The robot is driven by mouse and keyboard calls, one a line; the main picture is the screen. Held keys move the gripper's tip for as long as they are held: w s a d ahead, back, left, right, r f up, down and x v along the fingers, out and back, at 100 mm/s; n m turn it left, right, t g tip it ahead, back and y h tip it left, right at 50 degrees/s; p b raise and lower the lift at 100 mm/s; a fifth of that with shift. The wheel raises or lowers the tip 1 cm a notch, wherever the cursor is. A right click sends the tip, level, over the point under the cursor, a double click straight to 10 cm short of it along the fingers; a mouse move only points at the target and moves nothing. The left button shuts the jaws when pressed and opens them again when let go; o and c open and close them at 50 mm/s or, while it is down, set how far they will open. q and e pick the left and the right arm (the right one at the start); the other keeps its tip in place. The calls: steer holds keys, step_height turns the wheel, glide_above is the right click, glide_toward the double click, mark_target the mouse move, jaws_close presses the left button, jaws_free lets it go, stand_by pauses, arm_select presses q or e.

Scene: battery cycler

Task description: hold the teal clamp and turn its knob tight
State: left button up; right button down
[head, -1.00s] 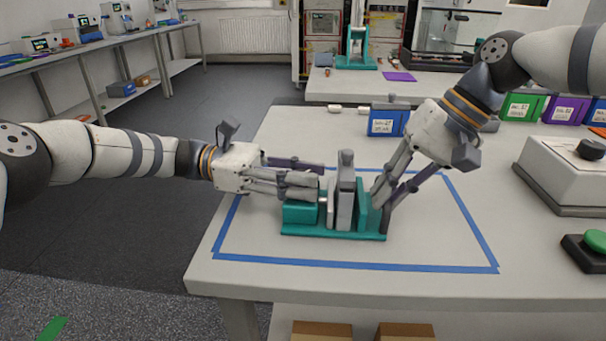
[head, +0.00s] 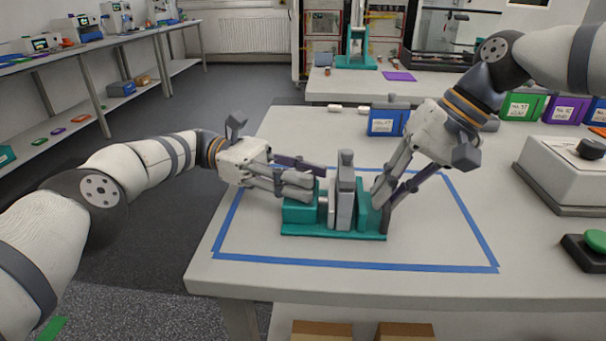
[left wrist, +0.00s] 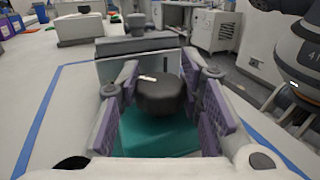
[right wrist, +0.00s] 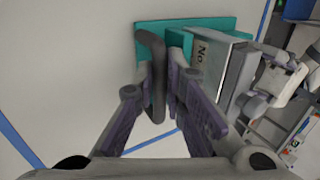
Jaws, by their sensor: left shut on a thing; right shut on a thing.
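The teal clamp (head: 335,236) stands on the table inside a blue tape outline, with grey upright plates (head: 345,195) between its teal blocks. My left gripper (head: 308,188) is at the clamp's left end. In the left wrist view its fingers are shut on the dark knob (left wrist: 160,98), one on each side; the fingers mostly hide the knob in the head view. My right gripper (head: 380,198) comes down at the right end and is shut on the clamp's dark handle bar (right wrist: 153,75). In the right wrist view a labelled grey plate (right wrist: 207,65) sits beside the teal block.
A blue box (head: 385,121) stands behind the clamp, with green and purple boxes (head: 565,109) at the back right. A white device with a black dial (head: 565,172) and a green button (head: 595,240) are at the right. The table in front of the clamp is clear.

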arm_select(q)
steer(key=o, duration=1.2)
step_height(320, 180, up, 10)
steer(key=shift+r, duration=0.1)
